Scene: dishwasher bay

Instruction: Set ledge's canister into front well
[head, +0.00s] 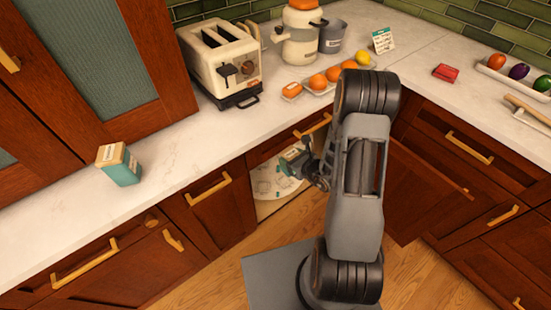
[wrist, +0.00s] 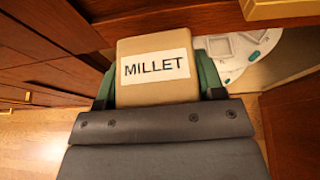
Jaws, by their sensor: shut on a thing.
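My gripper (head: 290,166) is shut on a canister (wrist: 157,70) with a tan top and a white label reading MILLET. The green fingers press on both of its sides in the wrist view. In the head view the held canister (head: 292,153) is small and partly covered, held in front of the open corner cabinet. Inside is a pale round tray (head: 270,180) with marked, squarish wells. It also shows in the wrist view (wrist: 226,74), to the right of the canister and partly hidden by it. I cannot tell which well is the front one.
Another canister (head: 120,166), teal with a tan top, stands on the left counter. An open cabinet door (head: 425,190) is right of my arm. A toaster (head: 222,65), a jar (head: 300,35) and oranges (head: 318,81) stand on the counter above the opening.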

